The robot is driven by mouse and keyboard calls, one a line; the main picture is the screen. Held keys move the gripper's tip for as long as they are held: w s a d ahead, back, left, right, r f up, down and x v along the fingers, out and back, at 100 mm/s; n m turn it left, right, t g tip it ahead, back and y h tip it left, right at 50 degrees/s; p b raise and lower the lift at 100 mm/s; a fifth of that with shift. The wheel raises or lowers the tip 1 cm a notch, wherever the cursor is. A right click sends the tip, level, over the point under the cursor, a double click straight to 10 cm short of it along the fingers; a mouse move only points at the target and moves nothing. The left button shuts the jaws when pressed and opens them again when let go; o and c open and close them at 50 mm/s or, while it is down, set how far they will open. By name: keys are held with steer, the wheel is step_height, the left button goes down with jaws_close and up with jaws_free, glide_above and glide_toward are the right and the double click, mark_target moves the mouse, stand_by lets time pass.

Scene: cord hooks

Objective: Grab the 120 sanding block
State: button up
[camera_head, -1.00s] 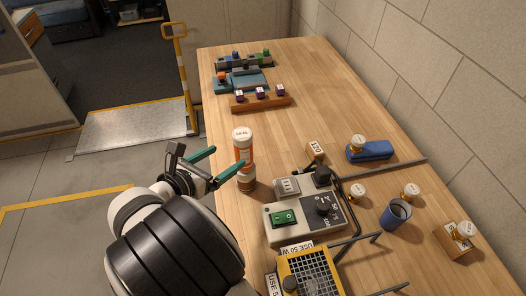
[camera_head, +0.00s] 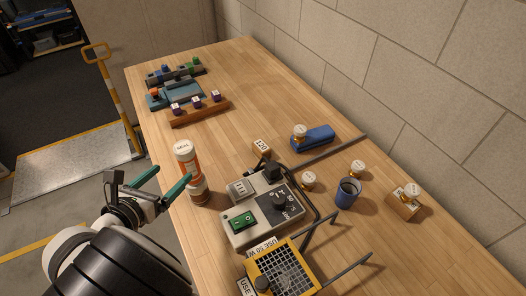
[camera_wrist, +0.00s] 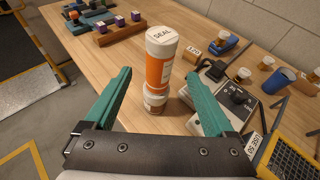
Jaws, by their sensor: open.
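The 120 sanding block (camera_head: 261,149) is a small tan block with a white "120" label. It lies on the table behind the grey control box, and it also shows in the wrist view (camera_wrist: 193,48). My gripper (camera_head: 166,178) is open and empty at the table's left edge, with teal fingers. In the wrist view, an orange bottle marked SEAL (camera_wrist: 159,68), stacked on another bottle, stands beyond and between the open fingers (camera_wrist: 155,100). The sanding block is well beyond my gripper, to the right of the bottles.
A grey control box (camera_head: 265,208) with a green switch stands right of the bottles, in front of the block. A yellow grille unit (camera_head: 282,270) is nearer. A blue block (camera_head: 318,139), a blue cup (camera_head: 346,193) and dark rods lie right.

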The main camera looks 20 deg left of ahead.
step_height(320, 180, up, 11)
steer(key=m+g+y, duration=0.4)
steer(key=m+g, duration=0.6)
steer(key=m, duration=1.7)
glide_above(262, 146)
steer(key=s+d, duration=0.4)
steer(key=shift+h, duration=0.3)
steer(key=s+d+x, duration=0.1)
steer(key=x, duration=0.8)
steer(key=s+d+f+x, duration=0.1)
steer(key=x, duration=0.9)
steer(key=s+d+f+x, duration=0.1)
steer(key=s+d+x, duration=0.1)
steer(key=x, duration=0.7)
steer(key=shift+w+a+f, duration=0.1)
steer(key=shift+f, duration=0.35)
jaws_close()
